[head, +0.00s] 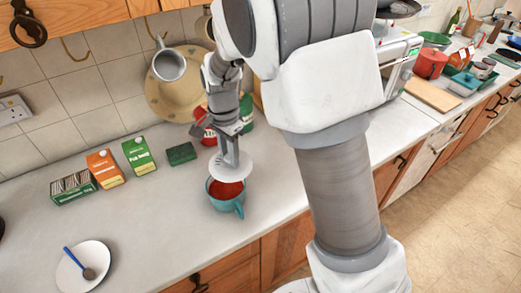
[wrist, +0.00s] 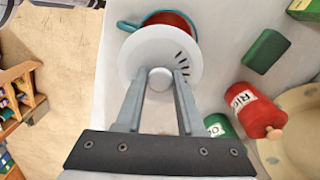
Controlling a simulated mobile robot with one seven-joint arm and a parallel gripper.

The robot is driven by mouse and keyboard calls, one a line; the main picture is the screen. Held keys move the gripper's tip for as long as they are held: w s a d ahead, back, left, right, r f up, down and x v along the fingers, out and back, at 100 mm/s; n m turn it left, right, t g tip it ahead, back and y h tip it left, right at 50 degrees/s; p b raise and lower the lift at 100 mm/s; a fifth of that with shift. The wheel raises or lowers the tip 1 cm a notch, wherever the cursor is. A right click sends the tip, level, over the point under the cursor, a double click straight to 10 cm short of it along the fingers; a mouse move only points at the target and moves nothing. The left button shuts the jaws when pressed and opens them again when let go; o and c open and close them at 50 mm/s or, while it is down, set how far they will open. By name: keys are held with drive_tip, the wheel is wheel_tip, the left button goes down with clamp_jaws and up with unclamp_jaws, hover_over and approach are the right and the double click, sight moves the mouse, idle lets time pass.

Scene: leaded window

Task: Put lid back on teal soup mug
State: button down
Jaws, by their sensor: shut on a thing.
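The teal soup mug (head: 226,199) stands upright near the counter's front edge, with red soup inside; its rim also shows in the wrist view (wrist: 127,25). My gripper (head: 232,160) is shut on the knob of the white lid (head: 230,172). In the wrist view, my gripper (wrist: 161,78) has a finger on each side of the knob. The lid (wrist: 150,50) covers part of the mug's opening, offset so that soup shows beyond its edge. In the head view it looks above the mug and a little tilted; I cannot tell whether they touch.
A green sponge (head: 181,153), green carton (head: 139,155), orange carton (head: 105,168) and tea box (head: 73,187) stand behind and left. Red and green canisters (wrist: 255,110) are close by. A plate (head: 84,262) with a spoon lies front left. The counter left of the mug is clear.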

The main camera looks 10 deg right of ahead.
sight(222, 165)
drive_tip(key=shift+s+a+r, duration=0.1)
drive_tip(key=shift+s+a, duration=0.05)
drive_tip(key=shift+a, duration=0.4)
drive_tip(key=shift+s+a, duration=0.1)
drive_tip(key=shift+a, duration=0.45)
drive_tip(key=shift+f+b, duration=2.35)
drive_tip(key=shift+f, duration=0.8)
drive_tip(key=shift+f, duration=0.15)
unclamp_jaws()
drive_tip(key=shift+r+p, duration=2.85)
drive_tip(key=shift+r, duration=0.7)
